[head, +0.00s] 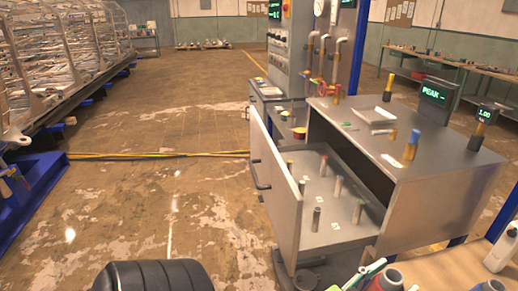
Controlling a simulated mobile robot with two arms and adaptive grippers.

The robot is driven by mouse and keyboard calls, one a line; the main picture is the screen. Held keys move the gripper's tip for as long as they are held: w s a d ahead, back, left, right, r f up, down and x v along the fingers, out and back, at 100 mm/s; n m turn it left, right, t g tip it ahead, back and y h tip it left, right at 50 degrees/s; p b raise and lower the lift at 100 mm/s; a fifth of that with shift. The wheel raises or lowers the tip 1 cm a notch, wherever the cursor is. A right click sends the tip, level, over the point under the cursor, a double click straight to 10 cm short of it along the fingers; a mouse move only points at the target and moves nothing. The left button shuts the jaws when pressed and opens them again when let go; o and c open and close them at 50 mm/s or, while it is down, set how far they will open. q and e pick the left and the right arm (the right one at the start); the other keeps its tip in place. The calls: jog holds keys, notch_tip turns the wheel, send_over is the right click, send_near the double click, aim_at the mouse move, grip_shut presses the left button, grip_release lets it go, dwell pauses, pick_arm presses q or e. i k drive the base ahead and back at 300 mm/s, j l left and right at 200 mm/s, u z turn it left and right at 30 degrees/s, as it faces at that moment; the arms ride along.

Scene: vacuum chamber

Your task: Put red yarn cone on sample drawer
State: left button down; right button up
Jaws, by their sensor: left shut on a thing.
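The sample drawer (335,238) is pulled out to the left from the grey metal cabinet (445,190). It holds several small upright vials and a few white labels, with bare floor between them. My left gripper (150,278) shows only as a black rounded body at the bottom edge, left of the drawer and apart from it. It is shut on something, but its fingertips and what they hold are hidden. A red and grey object (388,279), perhaps a yarn cone, is cut off at the bottom right. My right gripper does not show.
A wooden table (445,266) at the lower right bears a white bottle (502,248) and a green and white tool (366,273). Displays and small items stand on the cabinet top.

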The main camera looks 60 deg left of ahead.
aim_at(296, 160)
jog(key=j+u, duration=0.15)
jog(key=u, duration=2.8)
jog(key=i+j, duration=0.15)
jog(key=i, duration=1.1)
jog(key=i+z, duration=0.3)
jog(key=i, duration=0.35)
jog(key=i+j+z, duration=0.1)
jog(key=i+z, duration=0.2)
jog(key=i, duration=0.3)
jog(key=i+l+z, duration=0.1)
jog(key=i+z, duration=0.5)
jog(key=z, duration=0.15)
jog(key=i+z, duration=0.5)
jog(key=z, duration=1.35)
jog(key=i+l, duration=0.1)
jog(key=l, duration=0.2)
jog(key=i+l, duration=0.1)
jog(key=l, duration=0.2)
